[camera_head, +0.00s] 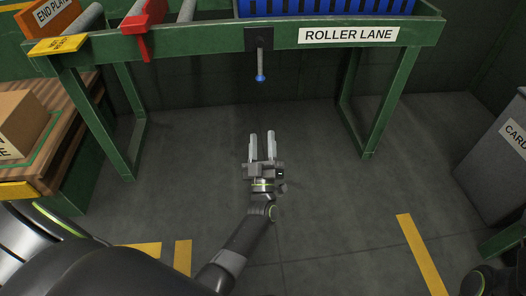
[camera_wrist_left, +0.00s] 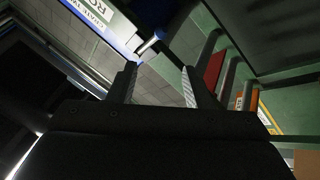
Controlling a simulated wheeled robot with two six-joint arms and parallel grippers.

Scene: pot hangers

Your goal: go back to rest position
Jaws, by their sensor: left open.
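My left gripper (camera_head: 262,147) is open and empty in the head view, with its two fingers pointing away toward the roller lane. It is over the bare floor, in front of and apart from the hanging peg (camera_head: 260,66) with a blue tip. In the left wrist view the open fingers (camera_wrist_left: 160,85) frame no held object, and the peg (camera_wrist_left: 151,42) shows beyond them. My right gripper is not in view; only a dark piece of my right arm shows at the bottom right corner of the head view.
The green roller lane frame (camera_head: 280,36) crosses the top, with a blue crate (camera_head: 330,6) and a red stop (camera_head: 142,28) on it. A pallet with a cardboard box (camera_head: 22,122) stands left. A grey bin (camera_head: 500,160) stands right. The middle floor is clear.

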